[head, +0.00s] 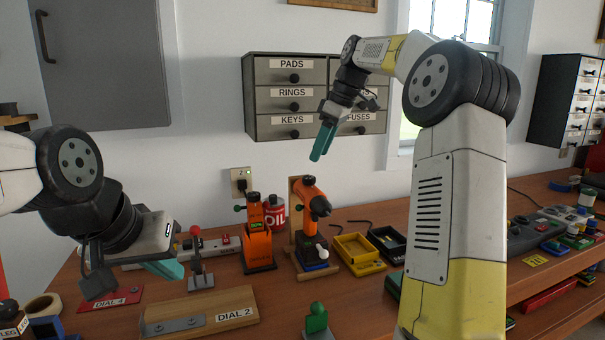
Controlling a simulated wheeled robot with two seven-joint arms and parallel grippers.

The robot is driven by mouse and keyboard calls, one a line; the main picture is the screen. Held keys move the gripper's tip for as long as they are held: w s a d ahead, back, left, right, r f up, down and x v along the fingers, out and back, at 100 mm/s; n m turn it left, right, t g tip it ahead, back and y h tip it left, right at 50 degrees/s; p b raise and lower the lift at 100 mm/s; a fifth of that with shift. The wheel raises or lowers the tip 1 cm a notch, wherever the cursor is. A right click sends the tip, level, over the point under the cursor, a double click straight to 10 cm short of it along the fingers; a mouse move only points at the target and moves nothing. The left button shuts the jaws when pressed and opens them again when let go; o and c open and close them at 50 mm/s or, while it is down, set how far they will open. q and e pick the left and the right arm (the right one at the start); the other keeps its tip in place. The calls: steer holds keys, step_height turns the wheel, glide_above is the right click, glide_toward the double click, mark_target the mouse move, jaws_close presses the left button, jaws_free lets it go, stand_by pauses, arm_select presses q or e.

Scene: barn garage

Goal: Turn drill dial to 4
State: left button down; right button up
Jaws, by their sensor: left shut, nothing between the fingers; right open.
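An orange drill (309,198) stands upright on a wooden stand near the wall, with a dark base. To its left is an orange unit (257,241) with a small green display; I cannot tell whether it carries a dial. A red plate (125,294) reads "DIAL 4" and lies at the lower left, partly behind my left arm. A wooden board (183,306) carries a "DIAL 2" label. My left gripper (166,269) is shut and empty above the board. My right gripper (322,142) is open and empty, above the drill and pointing down. The drill's dial marking is too small to read.
A red-knobbed lever (200,262) stands between the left gripper and the orange unit. A green-topped piece (317,319) is at the front. Yellow (358,255) and black (387,240) trays sit right of the drill. A labelled drawer cabinet (292,77) hangs behind my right gripper.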

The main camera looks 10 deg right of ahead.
mark_target(309, 177)
steer(key=x, duration=0.8)
steer(key=shift+w+d, duration=0.25)
steer(key=shift+w, duration=0.15)
steer(key=shift+c, duration=0.3)
jaws_close()
